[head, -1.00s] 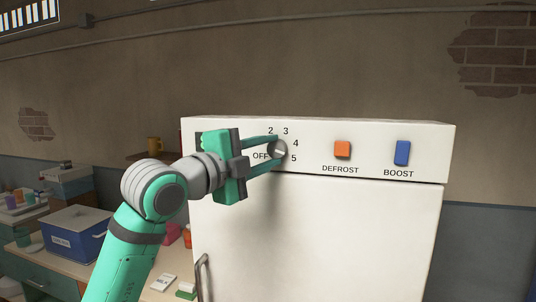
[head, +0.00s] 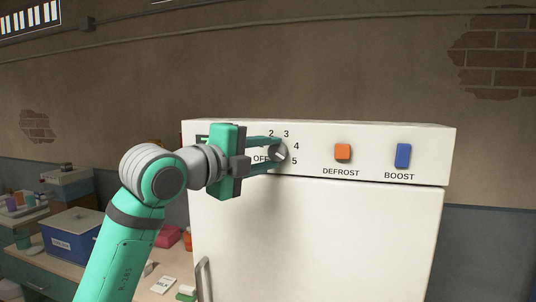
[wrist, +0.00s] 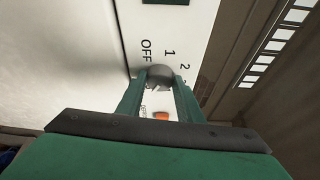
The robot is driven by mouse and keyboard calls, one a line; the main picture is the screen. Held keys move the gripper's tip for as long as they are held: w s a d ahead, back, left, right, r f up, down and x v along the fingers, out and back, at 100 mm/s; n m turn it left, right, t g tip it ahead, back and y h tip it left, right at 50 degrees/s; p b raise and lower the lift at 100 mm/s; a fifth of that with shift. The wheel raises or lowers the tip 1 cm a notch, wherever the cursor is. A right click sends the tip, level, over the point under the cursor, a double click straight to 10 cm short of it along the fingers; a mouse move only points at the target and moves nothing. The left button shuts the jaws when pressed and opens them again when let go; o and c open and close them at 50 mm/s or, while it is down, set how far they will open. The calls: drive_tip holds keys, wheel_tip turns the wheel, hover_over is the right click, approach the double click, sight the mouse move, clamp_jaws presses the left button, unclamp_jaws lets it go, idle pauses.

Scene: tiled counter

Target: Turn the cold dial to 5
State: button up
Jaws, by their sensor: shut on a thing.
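The cold dial (head: 281,152) is a small round grey knob on the white panel at the top of the fridge (head: 318,230). Marks OFF, 2, 3, 4 and 5 show around it in the head view; OFF, 1 and 2 show in the wrist view. My gripper (head: 276,152) reaches in from the left with its green fingers closed on the dial's sides. In the wrist view the dial (wrist: 160,74) sits between the fingertips. A light line crosses the dial's face, slanting in the head view; which mark it points to I cannot tell.
An orange DEFROST button (head: 342,153) and a blue BOOST button (head: 403,155) are on the panel to the right. A blue box (head: 72,234) and small items stand on a bench at the left. The fridge handle (head: 203,278) is below my gripper.

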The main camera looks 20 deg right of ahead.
drive_tip(key=o, duration=1.1)
drive_tip(key=shift+c, duration=0.2)
drive_tip(key=v, duration=1)
drive_tip(key=shift+s+a, duration=0.2)
drive_tip(key=shift+a, duration=0.1)
